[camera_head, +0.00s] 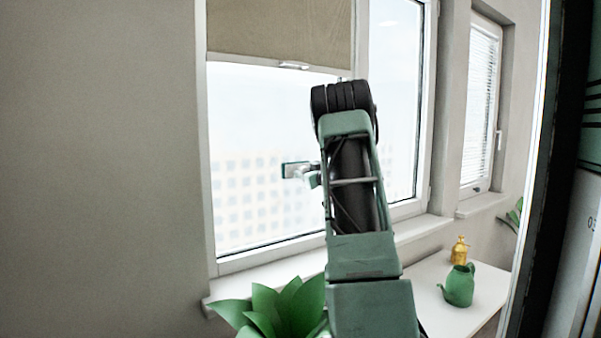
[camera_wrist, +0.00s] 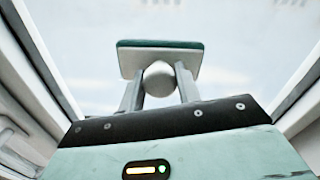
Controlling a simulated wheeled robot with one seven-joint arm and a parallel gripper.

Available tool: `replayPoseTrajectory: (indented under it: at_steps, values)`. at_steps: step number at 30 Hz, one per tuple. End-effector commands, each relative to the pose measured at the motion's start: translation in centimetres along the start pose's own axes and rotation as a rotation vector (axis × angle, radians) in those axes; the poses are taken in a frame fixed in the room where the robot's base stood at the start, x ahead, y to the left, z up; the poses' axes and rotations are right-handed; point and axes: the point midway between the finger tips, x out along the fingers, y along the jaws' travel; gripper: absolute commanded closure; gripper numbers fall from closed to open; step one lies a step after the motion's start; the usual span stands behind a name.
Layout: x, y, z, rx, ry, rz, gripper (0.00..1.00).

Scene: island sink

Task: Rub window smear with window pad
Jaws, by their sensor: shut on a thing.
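The window pad (camera_wrist: 160,45) is a flat block with a green face, a pale back and a round pale knob. My gripper (camera_wrist: 160,84) is shut on the knob. In the head view the pad (camera_head: 294,170) is at the left window pane (camera_head: 255,130), and my gripper (camera_head: 311,173) is just right of it. I cannot tell whether the pad touches the glass. The window smear may be the faint whitish haze on the pane, but its outline is not clear.
A beige blind (camera_head: 280,30) with a handle covers the pane's top. A green plant (camera_head: 275,310) stands below the window. A green watering can (camera_head: 459,286) and a golden bottle (camera_head: 459,250) stand on the white counter (camera_head: 430,275) at right. A second window (camera_head: 480,105) is further right.

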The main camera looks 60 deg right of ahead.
Motion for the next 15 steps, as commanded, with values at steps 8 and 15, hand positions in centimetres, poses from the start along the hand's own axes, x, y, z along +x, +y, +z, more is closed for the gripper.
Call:
replayPoseTrajectory:
  at_steps: [8,15]
  values:
    - [-0.04,1.25,0.31,-0.001,0.000,-0.001,0.85]
    - [-0.29,1.25,0.34,-0.001,0.000,0.000,0.85]
